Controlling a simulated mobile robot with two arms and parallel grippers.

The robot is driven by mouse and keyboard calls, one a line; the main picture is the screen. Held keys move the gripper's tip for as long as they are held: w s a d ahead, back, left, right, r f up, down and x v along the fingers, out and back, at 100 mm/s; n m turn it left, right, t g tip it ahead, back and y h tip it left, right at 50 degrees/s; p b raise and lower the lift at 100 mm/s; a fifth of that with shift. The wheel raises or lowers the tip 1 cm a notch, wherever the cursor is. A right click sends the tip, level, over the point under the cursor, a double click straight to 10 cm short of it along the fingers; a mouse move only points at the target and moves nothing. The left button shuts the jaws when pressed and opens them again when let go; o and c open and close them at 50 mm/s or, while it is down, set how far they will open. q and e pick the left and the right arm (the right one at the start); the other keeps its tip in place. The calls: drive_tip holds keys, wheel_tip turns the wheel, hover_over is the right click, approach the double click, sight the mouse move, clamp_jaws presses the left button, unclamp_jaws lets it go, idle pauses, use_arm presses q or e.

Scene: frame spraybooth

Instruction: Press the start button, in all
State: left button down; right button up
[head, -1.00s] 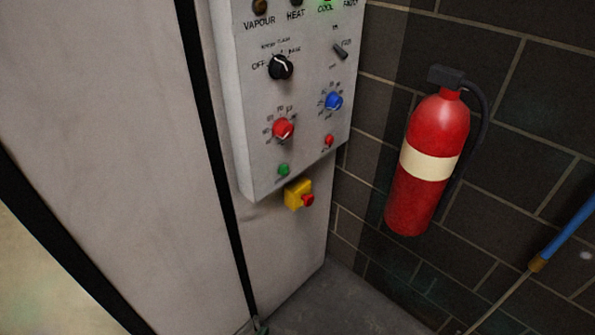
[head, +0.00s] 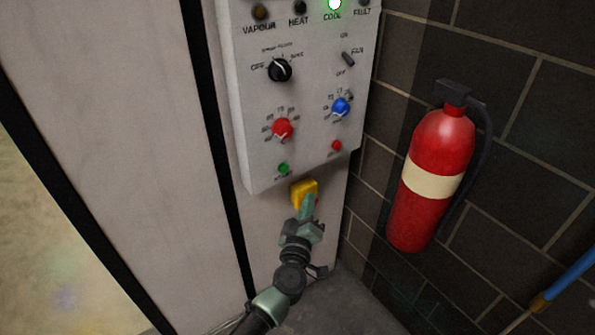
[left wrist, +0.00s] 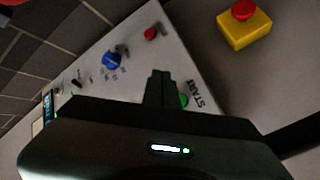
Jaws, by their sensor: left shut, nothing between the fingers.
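The green start button (head: 284,168) is at the lower left of the grey control panel (head: 248,150). In the left wrist view the green button (left wrist: 184,101) shows beside the word START, partly hidden by my fingers. My left gripper (head: 307,200) is shut and empty. In the head view its fingertips are below and right of the green button, in front of the yellow box (head: 299,187). In the left wrist view the shut fingers (left wrist: 158,88) point toward the panel just beside the button. I cannot tell whether they touch it. My right gripper is not in view.
The yellow box with its red button (left wrist: 243,10) sits just below the panel. A red knob (head: 282,129), a blue knob (head: 341,107) and a small red button (head: 336,146) are close by. A fire extinguisher (head: 425,217) hangs on the brick wall at right.

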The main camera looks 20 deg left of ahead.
sight(284, 168)
use_arm(q)
drive_tip(key=w+a+r+b, duration=0.1)
drive_tip(key=w+a, duration=0.4)
drive_tip(key=a, duration=0.2)
drive_tip(key=shift+w+r+n+b, duration=0.25)
drive_tip(key=shift+w+n+b, duration=0.05)
drive_tip(key=shift+w, duration=0.1)
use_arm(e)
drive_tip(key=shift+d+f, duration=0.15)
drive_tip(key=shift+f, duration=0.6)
use_arm(q)
drive_tip(key=shift+d, duration=0.1)
idle(1.0)
idle(0.5)
drive_tip(key=shift+w+a, duration=0.25)
drive_tip(key=shift+a, duration=0.15)
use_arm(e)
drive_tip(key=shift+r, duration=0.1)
